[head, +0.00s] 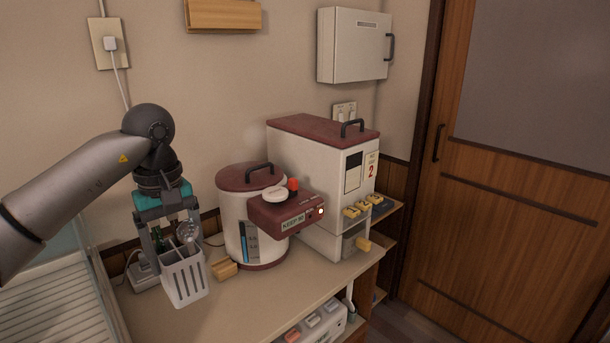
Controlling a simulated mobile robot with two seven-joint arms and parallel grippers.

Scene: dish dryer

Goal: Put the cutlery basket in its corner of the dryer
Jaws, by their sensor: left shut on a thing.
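My left gripper (174,245) comes in from the left and points down, its two fingers on either side of the top of the cutlery basket (185,280). It is shut on the basket, a pale grey box with upright slots in its front. A shiny round-headed utensil and other cutlery stick up out of it between the fingers. The basket is upright at the left part of the counter; whether its bottom touches the counter I cannot tell. I cannot make out the dryer for sure in this view. My right gripper is not in view.
On the wooden counter (290,300), a white pot with a dark red lid (236,215) and a tall white dispenser (330,195) stand right of the basket. A small wooden block (224,270) lies close beside it. A white slatted surface (45,310) lies at lower left.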

